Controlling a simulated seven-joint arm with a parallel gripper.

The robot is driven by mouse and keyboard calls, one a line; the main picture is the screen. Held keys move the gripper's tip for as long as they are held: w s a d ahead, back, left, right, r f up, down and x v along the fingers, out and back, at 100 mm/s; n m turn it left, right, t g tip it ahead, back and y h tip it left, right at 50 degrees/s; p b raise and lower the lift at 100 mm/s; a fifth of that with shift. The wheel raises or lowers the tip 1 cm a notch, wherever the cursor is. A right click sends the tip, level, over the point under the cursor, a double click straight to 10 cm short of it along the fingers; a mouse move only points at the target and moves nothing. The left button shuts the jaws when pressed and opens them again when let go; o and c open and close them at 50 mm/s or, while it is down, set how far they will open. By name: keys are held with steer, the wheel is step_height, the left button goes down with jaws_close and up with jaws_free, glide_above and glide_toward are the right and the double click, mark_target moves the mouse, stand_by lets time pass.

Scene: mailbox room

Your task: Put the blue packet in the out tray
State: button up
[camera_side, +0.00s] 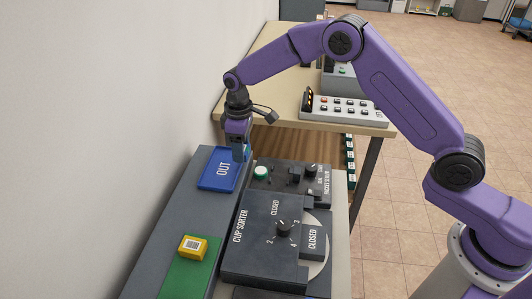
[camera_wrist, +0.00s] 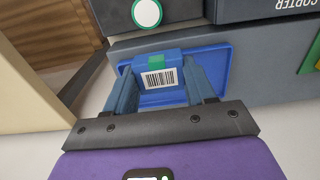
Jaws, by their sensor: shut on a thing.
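My gripper (camera_side: 239,150) is over the far end of the blue OUT tray (camera_side: 218,174) in the side view. In the wrist view my gripper (camera_wrist: 161,84) is shut on the blue packet (camera_wrist: 158,66), which has a white barcode label and a green patch. The blue tray (camera_wrist: 219,72) shows behind and around the packet there. The packet is mostly hidden by my fingers in the side view. I cannot tell whether it touches the tray floor.
A yellow packet (camera_side: 193,246) lies on a green tray (camera_side: 176,279) nearer the camera on the same grey ledge. The dark CUP SORTER (camera_side: 262,235) with a knob stands to the right. A button panel (camera_side: 345,106) is on the table behind. A wall is at left.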

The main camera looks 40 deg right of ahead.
glide_toward(224, 169)
steer(key=shift+w, duration=0.1)
steer(key=shift+f, duration=2.1)
steer(key=shift+f, duration=1.2)
steer(key=o, duration=1.4)
steer(key=shift+c, duration=0.2)
steer(key=shift+r, duration=0.1)
steer(key=shift+r, duration=2.9)
